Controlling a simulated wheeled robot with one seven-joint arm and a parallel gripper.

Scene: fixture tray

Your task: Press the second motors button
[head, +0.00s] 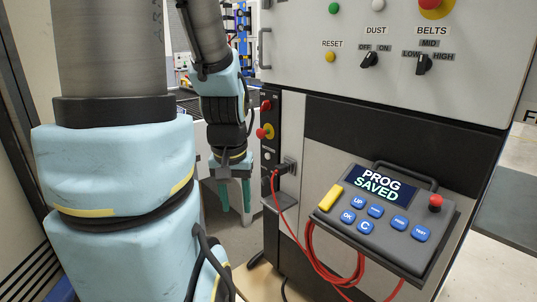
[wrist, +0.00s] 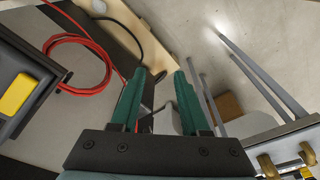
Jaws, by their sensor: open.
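No button labelled motors can be read in either view. In the head view a grey cabinet panel (head: 400,85) has a yellow button (head: 330,57) under RESET, a DUST switch (head: 369,60) and a BELTS switch (head: 423,64). A green button (head: 334,8) and a red button on yellow (head: 432,5) are at the top edge, which cuts off whatever is above. My gripper (head: 235,196) hangs left of the cabinet, fingers down, apart from the panel. In the wrist view my gripper (wrist: 160,80) is open, with nothing held between its teal fingers.
A pendant (head: 385,215) reading PROG SAVED, with several blue keys, sits on the cabinet's lower front. A red cable (head: 315,255) loops below it. A red-on-yellow button (head: 264,132) is on the cabinet's left side. Grey rails (wrist: 262,75) stand right of the gripper.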

